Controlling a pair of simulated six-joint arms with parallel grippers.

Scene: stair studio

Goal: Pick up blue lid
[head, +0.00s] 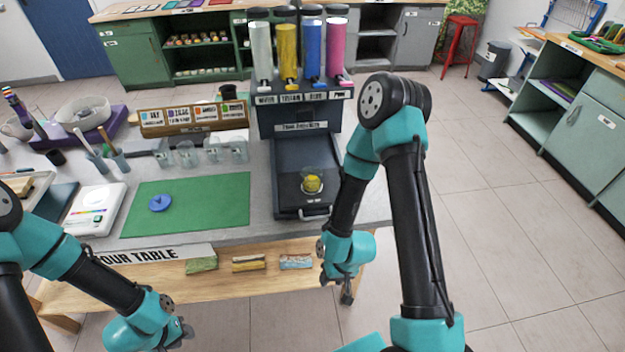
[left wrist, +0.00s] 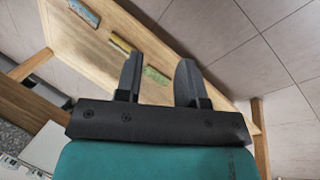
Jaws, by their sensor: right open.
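The blue lid (head: 160,203) is a small round disc with a knob, lying on the left part of the green mat (head: 226,194) on the table. My left gripper (head: 184,334) is below and in front of the table edge, well apart from the lid. In the left wrist view my left gripper (left wrist: 157,80) has its two fingers apart with nothing between them. My right gripper (head: 341,284) is in front of the table's right end, below the dispenser, open and apart from the lid.
A white scale (head: 95,208) stands left of the mat. Clear cups (head: 187,153) line the mat's back edge. A dispenser (head: 300,130) with coloured tubes stands at right, a cup of yellow stuff (head: 312,183) on its tray. A lower shelf (head: 220,279) holds several wrapped blocks.

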